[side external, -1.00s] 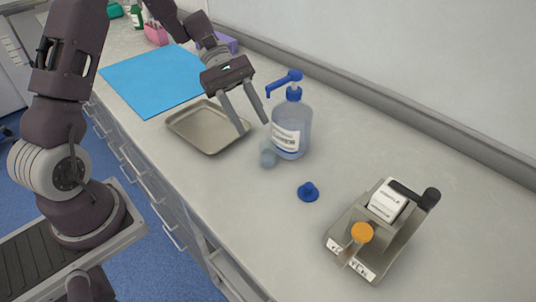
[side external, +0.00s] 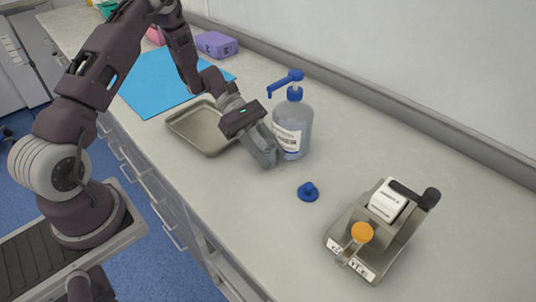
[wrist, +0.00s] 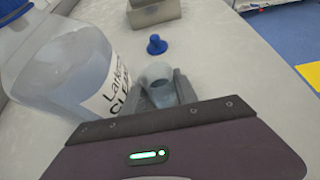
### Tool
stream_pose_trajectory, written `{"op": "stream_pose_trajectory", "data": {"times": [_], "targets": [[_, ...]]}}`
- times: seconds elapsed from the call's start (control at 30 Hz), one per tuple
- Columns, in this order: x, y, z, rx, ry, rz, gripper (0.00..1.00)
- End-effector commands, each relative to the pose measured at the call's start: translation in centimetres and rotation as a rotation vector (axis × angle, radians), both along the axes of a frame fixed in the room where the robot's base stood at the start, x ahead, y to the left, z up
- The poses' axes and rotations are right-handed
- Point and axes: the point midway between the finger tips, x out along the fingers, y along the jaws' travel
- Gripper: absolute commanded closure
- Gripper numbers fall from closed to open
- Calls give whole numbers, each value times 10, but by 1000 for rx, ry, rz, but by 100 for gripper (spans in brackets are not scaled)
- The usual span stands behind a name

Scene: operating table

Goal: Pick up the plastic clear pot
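The clear pot (wrist: 159,75) is a small translucent cup with its round rim in view in the wrist view. It sits between the two fingers of my gripper (wrist: 163,92), which are close against it on both sides, so the gripper looks shut on it. In the side view my gripper (side external: 264,155) reaches down to the counter beside the large bottle, and its fingers hide most of the pot. I cannot tell whether the pot is clear of the counter.
A pump bottle (side external: 291,126) with a blue top stands very close to my gripper. A blue cap (side external: 308,191) lies in front, and a metal label dispenser (side external: 380,230) stands at right. A metal tray (side external: 203,127), a blue mat (side external: 155,82) and a purple box (side external: 216,44) are behind.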

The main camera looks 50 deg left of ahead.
Motion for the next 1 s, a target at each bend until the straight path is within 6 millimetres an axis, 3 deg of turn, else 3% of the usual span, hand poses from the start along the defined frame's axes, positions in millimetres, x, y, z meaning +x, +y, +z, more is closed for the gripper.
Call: {"op": "stream_pose_trajectory", "data": {"times": [0.03,0.13,0.57,1.0], "targets": [[0,0,0,0,0,0,80],[0,0,0,0,0,0,100],[0,0,8,1,-1,0,100],[0,1,63,1,-4,0,100]]}}
